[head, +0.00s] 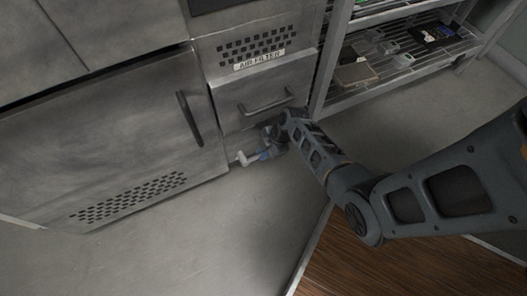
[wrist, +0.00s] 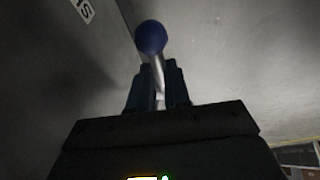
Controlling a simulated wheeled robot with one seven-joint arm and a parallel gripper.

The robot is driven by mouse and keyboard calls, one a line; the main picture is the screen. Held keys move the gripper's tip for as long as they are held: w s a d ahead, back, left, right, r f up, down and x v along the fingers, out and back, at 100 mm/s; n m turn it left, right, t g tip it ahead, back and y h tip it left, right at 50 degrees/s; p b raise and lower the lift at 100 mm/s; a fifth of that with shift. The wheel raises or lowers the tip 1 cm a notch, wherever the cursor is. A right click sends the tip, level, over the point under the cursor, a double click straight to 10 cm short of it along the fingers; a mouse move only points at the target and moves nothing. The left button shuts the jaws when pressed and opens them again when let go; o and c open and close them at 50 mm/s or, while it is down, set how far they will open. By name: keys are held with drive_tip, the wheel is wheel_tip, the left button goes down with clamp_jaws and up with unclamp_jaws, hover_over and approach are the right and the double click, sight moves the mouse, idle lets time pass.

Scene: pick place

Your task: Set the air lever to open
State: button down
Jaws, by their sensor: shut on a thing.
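The air lever shows in the wrist view as a blue ball knob (wrist: 151,36) on a thin silvery shaft (wrist: 158,72). My gripper (wrist: 158,84) has its two dark blue fingers on either side of the shaft, shut on the lever below the knob. In the head view my gripper (head: 266,151) is low in front of the grey cabinet, below the drawer handle. A small white piece (head: 243,158) sticks out to its left, close to the cabinet's lower edge. The lever's base and its exact angle are hidden by my gripper.
The drawer (head: 262,90) has a bar handle, under a label reading AIR FILTER (head: 259,60). A cabinet door (head: 110,135) with a dark handle is at left. A wire shelf (head: 400,60) with small items stands at right. The grey floor (head: 210,235) in front is clear.

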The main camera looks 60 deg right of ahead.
drive_tip(key=shift+a+r+h+p, duration=0.15)
drive_tip(key=shift+r+h+p, duration=0.2)
drive_tip(key=shift+p, duration=0.35)
drive_tip(key=shift+w+r+g+h+p, duration=0.1)
drive_tip(key=shift+r+g+h+p, duration=0.05)
drive_tip(key=shift+g+h+p, duration=0.15)
drive_tip(key=c, duration=1.1)
unclamp_jaws()
